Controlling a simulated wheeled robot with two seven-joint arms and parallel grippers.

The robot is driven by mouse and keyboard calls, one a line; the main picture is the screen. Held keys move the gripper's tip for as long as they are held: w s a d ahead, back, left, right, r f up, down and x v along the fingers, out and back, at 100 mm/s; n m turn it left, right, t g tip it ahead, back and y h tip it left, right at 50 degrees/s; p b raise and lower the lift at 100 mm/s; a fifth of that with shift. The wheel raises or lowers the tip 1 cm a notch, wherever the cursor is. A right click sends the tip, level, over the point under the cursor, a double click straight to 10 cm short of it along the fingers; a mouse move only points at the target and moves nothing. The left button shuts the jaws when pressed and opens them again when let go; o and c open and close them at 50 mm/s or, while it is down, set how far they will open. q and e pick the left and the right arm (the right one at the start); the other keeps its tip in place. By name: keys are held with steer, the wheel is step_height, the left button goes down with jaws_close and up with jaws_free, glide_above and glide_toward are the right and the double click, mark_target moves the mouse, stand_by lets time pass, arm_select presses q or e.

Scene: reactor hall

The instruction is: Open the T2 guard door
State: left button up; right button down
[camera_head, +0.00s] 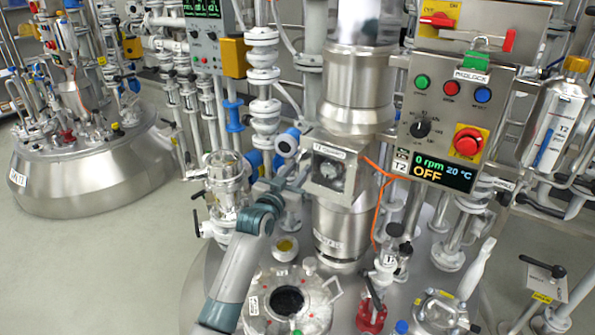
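The T2 guard (332,168) is a small metal-framed box with a window, set on the steel column in the middle of the view. A label runs along its top edge, and its door looks shut. My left arm comes up from the bottom, and my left gripper (293,182) is at the left side of the guard. Its fingers are small and partly lost among the pipework, so I cannot tell whether they touch the guard or are open. My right gripper is not in view.
The T2 control panel (452,125) with buttons and a display reading 0 rpm, OFF stands right of the guard. An orange cable (378,205) hangs beside the guard. An open round port (287,300) is below. Pipes and valves crowd the left.

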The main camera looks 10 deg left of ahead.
arm_select(q)
steer(key=shift+w, duration=0.1)
jaws_close()
stand_by(1.5)
